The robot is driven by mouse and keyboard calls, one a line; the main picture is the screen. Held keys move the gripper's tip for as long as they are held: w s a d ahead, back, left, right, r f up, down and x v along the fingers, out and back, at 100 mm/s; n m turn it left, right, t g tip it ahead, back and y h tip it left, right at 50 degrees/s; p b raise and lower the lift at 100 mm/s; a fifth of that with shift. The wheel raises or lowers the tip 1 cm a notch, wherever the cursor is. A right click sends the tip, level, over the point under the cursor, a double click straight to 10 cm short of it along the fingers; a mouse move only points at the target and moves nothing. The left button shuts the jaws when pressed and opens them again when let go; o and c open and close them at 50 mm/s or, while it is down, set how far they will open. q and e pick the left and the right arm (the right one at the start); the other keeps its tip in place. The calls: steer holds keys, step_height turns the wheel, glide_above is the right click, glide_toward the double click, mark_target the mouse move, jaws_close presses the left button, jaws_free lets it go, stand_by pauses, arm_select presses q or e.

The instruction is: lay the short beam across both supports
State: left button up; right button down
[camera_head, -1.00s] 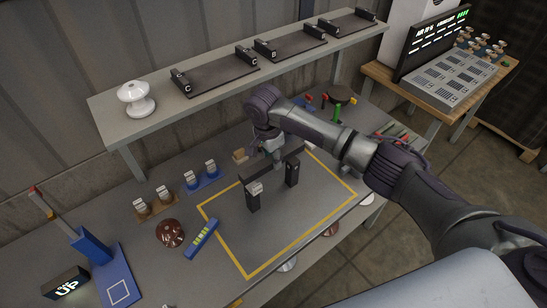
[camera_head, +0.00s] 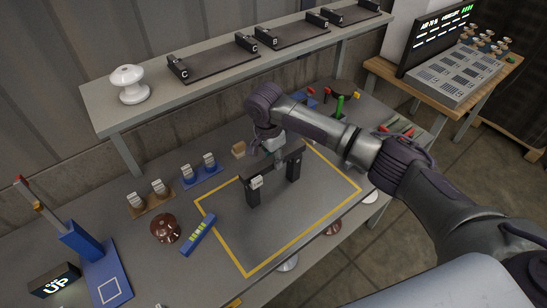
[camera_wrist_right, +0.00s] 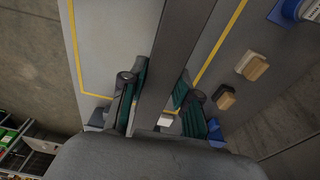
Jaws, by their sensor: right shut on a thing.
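The short beam (camera_head: 289,153) is a dark grey bar held level inside the yellow-outlined area. It spans over two dark upright supports, the near-left one (camera_head: 253,196) and the far-right one (camera_head: 293,170). Its underside is at their tops; I cannot tell whether it touches them or hovers slightly above. My right gripper (camera_head: 273,147) is shut on the middle of the beam from above. In the right wrist view the beam (camera_wrist_right: 185,50) runs between the teal-padded fingers (camera_wrist_right: 160,100); the supports are hidden there. My left gripper is not in view.
A raised shelf (camera_head: 110,105) with a white insulator (camera_head: 129,84) and dark lettered trays stands behind. A brown insulator (camera_head: 165,228), a blue tray (camera_head: 198,236) and small blocks lie left of the yellow outline (camera_head: 222,242). The outlined area in front of the supports is clear.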

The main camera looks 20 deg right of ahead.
steer(key=shift+f, duration=0.1)
stand_by(0.7)
steer(key=c, duration=0.8)
jaws_free()
steer(key=shift+o, duration=0.2)
